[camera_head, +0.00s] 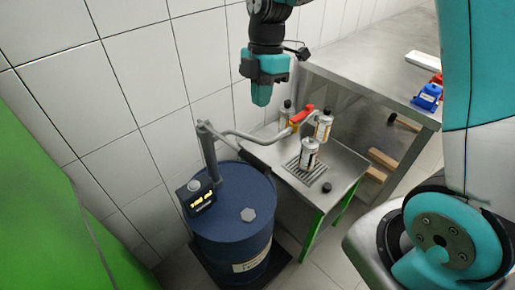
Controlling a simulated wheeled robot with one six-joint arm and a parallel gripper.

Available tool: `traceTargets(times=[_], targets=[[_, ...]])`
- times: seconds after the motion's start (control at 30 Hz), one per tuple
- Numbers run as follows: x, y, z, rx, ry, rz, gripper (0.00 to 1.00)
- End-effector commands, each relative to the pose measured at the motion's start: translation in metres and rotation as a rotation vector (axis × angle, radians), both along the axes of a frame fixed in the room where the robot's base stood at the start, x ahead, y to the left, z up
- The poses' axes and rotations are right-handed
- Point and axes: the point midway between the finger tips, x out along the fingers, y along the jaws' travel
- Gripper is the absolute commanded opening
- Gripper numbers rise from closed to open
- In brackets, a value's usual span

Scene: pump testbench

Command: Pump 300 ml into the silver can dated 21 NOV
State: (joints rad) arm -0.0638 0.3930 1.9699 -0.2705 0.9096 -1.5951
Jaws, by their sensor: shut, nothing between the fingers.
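My gripper (262,97) is shut and empty, hanging in the air above and behind the small metal table. A can with a pale label (310,156) stands upright on the table's drain grate. A second can (323,126) stands behind it to the right, and a third (285,113) at the back left. The dates on the labels are too small to read.
A small black cap-like object (327,187) lies at the table's front right. The grey hose (262,136) runs from the drum's pipe to the nozzle. A steel bench (375,70) at right holds a blue box (428,95) and red items. Tiled wall stands behind.

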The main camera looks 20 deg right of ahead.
Motion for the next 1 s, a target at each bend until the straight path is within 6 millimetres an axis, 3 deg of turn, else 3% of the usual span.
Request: traceTargets(times=[0.47,1.0], targets=[[-0.001,0.0,-0.009,0.001,0.004,0.013,0.0],[-0.018,0.017,-0.108,0.001,0.006,0.013,0.0]])
